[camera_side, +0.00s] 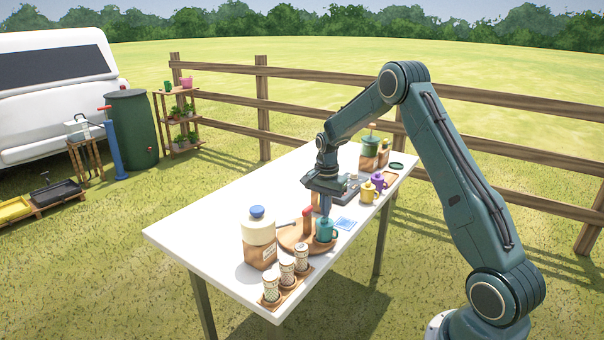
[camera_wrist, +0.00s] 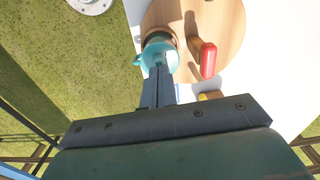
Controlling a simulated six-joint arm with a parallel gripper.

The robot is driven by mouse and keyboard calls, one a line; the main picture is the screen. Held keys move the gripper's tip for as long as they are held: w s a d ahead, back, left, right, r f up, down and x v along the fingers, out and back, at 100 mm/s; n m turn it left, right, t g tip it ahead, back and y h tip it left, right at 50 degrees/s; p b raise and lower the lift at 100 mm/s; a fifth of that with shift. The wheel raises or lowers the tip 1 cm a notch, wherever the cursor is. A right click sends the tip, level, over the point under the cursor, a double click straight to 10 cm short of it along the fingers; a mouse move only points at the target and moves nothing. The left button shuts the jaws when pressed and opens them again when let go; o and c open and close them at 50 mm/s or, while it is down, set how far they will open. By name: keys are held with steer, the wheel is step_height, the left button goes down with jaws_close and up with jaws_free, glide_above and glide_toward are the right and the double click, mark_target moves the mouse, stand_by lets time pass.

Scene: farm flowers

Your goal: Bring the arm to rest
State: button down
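My gripper (camera_side: 325,208) points down over the white table (camera_side: 205,229), its fingertips at the top of a teal mug (camera_side: 325,231). The mug stands upright on a round wooden board (camera_side: 290,241). In the wrist view my gripper's fingers (camera_wrist: 160,72) lie close side by side and overlap the near edge of the teal mug (camera_wrist: 152,55). Whether they touch or grip its rim cannot be told. My arm is bent, reaching in from the right.
A red-topped handle (camera_side: 308,213) stands on the board beside the mug. A jar with a blue lid (camera_side: 258,228) and several patterned cups (camera_side: 287,271) are near the front. Yellow (camera_side: 367,192) and purple (camera_side: 378,182) mugs and a green pot (camera_side: 370,146) stand farther back.

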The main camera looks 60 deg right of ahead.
step_height(320, 180, up, 7)
steer(key=shift+f, duration=0.2)
stand_by(1.1)
steer(key=s+a+r+n+t, duration=0.1)
steer(key=s+a+r+n, duration=0.35)
steer(key=a+r, duration=0.35)
steer(key=s+a+r+n+t, duration=0.2)
steer(key=s+a+r+n, duration=0.25)
steer(key=a+r, duration=0.25)
steer(key=s+a+n+t, duration=0.1)
steer(key=s+a+n, duration=0.3)
steer(key=s, duration=0.5)
steer(key=s+a+n+t, duration=0.1)
steer(key=s+a+n, duration=0.3)
steer(key=s, duration=0.5)
steer(key=shift+s+a+r+t, duration=0.3)
steer(key=shift+a+r, duration=0.15)
steer(key=shift+a, duration=0.55)
steer(key=shift+w, duration=0.1)
